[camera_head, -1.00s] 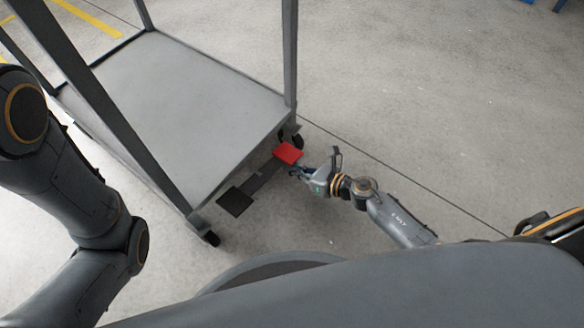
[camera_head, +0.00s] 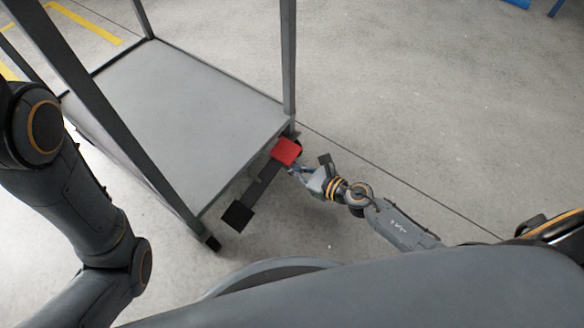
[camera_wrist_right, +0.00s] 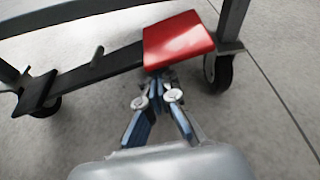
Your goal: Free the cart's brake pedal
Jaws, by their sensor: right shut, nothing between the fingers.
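The cart's brake pedal is a dark bar under the shelf's near edge, with a red pad (camera_head: 286,151) at its right end and a black pad (camera_head: 237,216) at its left end. My right gripper (camera_head: 295,169) is shut and empty, its tips at the near edge of the red pad. In the right wrist view the gripper (camera_wrist_right: 158,90) points at the underside of the red pad (camera_wrist_right: 178,38); the pad's edge hides the very tips, so contact cannot be told. My left arm shows at the left, but its gripper is out of view.
The grey cart (camera_head: 185,95) has upright posts and a flat, empty shelf. A caster wheel (camera_wrist_right: 218,72) stands just right of the red pad. The concrete floor (camera_head: 430,110) to the right is clear. Yellow floor marking (camera_head: 90,25) lies beyond the cart.

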